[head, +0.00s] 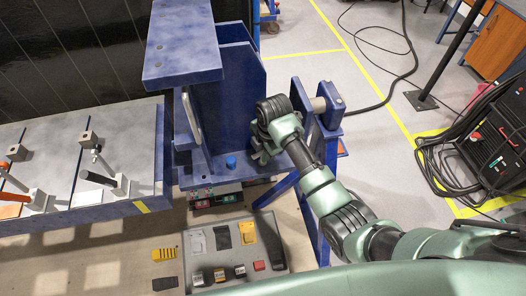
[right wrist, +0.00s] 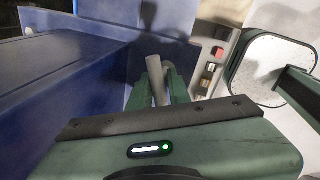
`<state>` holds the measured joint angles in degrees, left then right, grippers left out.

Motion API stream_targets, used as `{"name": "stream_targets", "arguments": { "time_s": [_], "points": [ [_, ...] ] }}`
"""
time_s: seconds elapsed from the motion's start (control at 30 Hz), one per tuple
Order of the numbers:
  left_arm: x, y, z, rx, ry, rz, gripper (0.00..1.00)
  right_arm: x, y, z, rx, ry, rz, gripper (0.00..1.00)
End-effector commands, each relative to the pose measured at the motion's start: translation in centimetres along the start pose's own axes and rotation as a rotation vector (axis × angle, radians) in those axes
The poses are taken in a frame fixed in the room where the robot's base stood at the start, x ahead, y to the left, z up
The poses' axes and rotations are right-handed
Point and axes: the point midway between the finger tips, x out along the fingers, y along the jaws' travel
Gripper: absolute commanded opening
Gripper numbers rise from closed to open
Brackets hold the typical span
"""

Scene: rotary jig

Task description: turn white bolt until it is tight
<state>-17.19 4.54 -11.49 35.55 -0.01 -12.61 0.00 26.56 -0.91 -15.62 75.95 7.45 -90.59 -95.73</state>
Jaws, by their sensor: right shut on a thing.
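The blue rotary jig (head: 205,75) stands in the middle of the head view. My right gripper (head: 259,157) is low beside its upright wall, over the base plate. In the right wrist view, the right gripper (right wrist: 159,88) has its two green fingers around a pale grey-white rod, which looks like the white bolt (right wrist: 156,78). The fingers are shut on it. The bolt's lower end is hidden by the gripper body, and I cannot make the bolt out in the head view. How tight it sits cannot be seen. My left gripper is not in view.
A blue knob (head: 231,162) stands on the jig's base. A grey shaft with a blue block (head: 331,98) is at the jig's right. A bench with clamps (head: 138,205) stands at left. Cables and a black case (head: 497,135) are at right.

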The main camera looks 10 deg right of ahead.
Motion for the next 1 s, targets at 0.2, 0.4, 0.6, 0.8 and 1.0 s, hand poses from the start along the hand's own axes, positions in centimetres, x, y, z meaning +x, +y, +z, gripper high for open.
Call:
{"name": "stream_targets", "arguments": {
  "time_s": [0.2,0.4,0.6,0.8,1.0],
  "points": [
    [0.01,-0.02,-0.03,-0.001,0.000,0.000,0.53,0.09,-0.12,0.05,0.201,-0.044,-0.003,0.00],
    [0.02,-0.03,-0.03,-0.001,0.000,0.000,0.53,0.07,-0.07,-0.01,0.388,-0.081,-0.002,0.00],
    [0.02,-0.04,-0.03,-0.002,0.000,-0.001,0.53,0.04,-0.03,0.00,0.575,-0.119,-0.001,0.00],
    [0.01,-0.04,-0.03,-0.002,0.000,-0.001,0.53,0.06,-0.01,-0.09,0.762,-0.156,-0.001,0.00],
    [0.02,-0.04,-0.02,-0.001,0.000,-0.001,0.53,0.03,0.06,-0.11,0.948,-0.193,0.000,0.00]
  ]
}}
